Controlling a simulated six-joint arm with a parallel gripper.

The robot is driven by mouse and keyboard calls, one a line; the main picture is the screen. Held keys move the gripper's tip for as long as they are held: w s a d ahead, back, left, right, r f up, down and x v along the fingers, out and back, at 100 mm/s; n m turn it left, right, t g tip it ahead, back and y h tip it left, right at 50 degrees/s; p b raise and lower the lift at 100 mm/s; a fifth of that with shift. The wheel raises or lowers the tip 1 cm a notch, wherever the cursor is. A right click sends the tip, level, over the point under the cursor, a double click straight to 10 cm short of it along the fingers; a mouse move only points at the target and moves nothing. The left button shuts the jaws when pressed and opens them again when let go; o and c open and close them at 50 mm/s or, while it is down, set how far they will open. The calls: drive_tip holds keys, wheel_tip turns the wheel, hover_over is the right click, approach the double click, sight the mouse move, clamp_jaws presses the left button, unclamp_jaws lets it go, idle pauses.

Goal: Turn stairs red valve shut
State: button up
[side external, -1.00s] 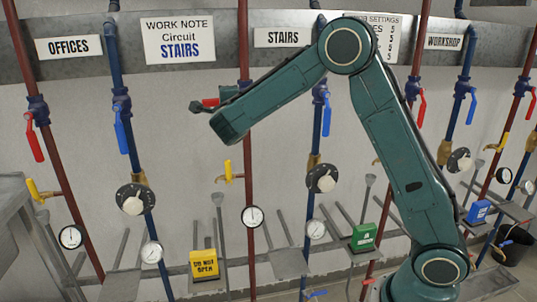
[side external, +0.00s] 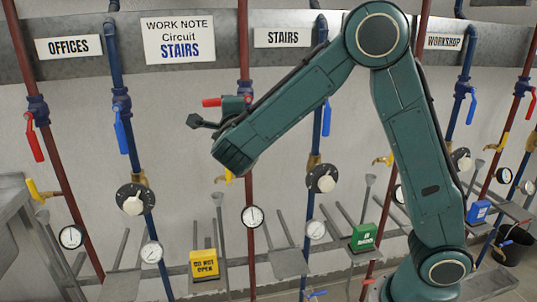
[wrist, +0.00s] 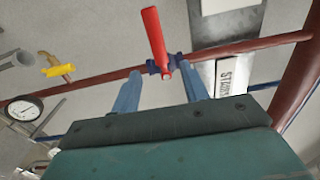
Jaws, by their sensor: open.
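The stairs red valve (side external: 211,102) is on the red pipe beside the STAIRS sign. Its red handle sticks out to the left, crosswise to the pipe; the arm partly hides the valve body. In the wrist view the red handle (wrist: 153,30) crosses the red pipe, with the blue valve body (wrist: 152,67) behind its lower end. My gripper (wrist: 163,65) is open, one finger on each side of the handle's lower end in that view. In the side view my gripper (side external: 199,122) is small and dark, just below the handle. I cannot tell whether it touches.
The STAIRS sign (side external: 282,37) and the work note (side external: 178,40) hang above. A blue-handled valve (side external: 121,130) is to the left and another (side external: 326,118) to the right. A yellow valve (wrist: 60,70) and a gauge (wrist: 24,108) are on the same red pipe.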

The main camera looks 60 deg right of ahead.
drive_tip(key=shift+v, duration=2)
drive_tip(key=shift+s+d, duration=0.1)
drive_tip(key=shift+d, duration=0.05)
drive_tip(key=s+d+f+n+g+y, duration=0.35)
drive_tip(key=s+n+g+y, duration=0.2)
drive_tip(key=s+n, duration=0.45)
drive_tip(key=s+a+f+n+g+y, duration=0.1)
drive_tip(key=s+a+n+y, duration=0.2)
drive_tip(key=s+n, duration=0.5)
drive_tip(key=s+a+f+n+y, duration=0.1)
drive_tip(key=s+a+n+y, duration=0.3)
drive_tip(key=s+n, duration=0.5)
drive_tip(key=shift+s+a+g, duration=0.35)
drive_tip(key=shift+s+a, duration=0.1)
drive_tip(key=shift+s, duration=0.45)
drive_tip(key=shift+f, duration=0.1)
